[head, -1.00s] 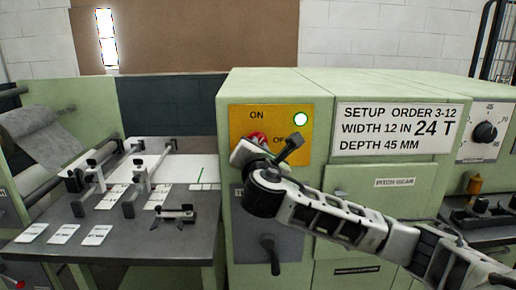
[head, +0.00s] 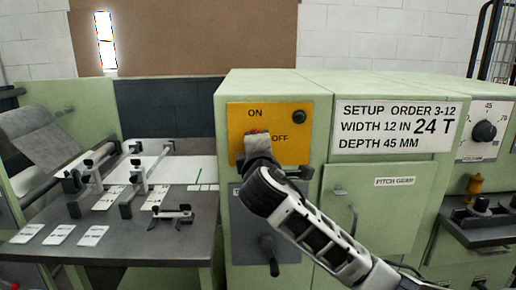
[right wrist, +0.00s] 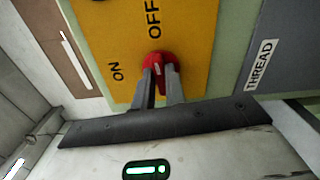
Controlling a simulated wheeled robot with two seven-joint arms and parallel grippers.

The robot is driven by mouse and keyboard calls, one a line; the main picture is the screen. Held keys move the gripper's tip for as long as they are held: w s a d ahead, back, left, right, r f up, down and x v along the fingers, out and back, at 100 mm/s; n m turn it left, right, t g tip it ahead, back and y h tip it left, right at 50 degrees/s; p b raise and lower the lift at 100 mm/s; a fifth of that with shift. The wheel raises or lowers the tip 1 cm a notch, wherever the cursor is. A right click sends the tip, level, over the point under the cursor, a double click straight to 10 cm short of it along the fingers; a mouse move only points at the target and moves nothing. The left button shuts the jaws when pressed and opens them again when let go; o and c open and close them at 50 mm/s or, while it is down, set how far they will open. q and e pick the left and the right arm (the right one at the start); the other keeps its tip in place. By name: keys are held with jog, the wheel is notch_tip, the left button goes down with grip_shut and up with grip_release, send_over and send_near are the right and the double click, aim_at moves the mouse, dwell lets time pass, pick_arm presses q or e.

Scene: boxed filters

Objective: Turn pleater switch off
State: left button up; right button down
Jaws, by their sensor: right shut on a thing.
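The pleater switch is a red knob (right wrist: 160,62) on a yellow panel (head: 287,156) marked ON and OFF. In the head view only a little of the red knob (head: 254,131) shows above my right gripper (head: 258,144). In the right wrist view the two fingers of my right gripper (right wrist: 161,88) are closed on either side of the knob. A short white mark shows on the knob between them. The round lamp (head: 299,116) on the panel is dark. My left gripper is not in view.
A setup sign (head: 397,127) and a pitch gear door (head: 370,205) are right of the panel. A dark lever (head: 269,250) sits below it. A grey table (head: 130,236) with guides and cards stands at left. A dial (head: 485,131) is at far right.

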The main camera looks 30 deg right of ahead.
jog(key=shift+f+m, duration=0.15)
jog(key=shift+m, duration=0.55)
jog(key=c, duration=1.4)
grip_release()
jog(key=shift+c, duration=0.2)
jog(key=shift+s+a, duration=0.1)
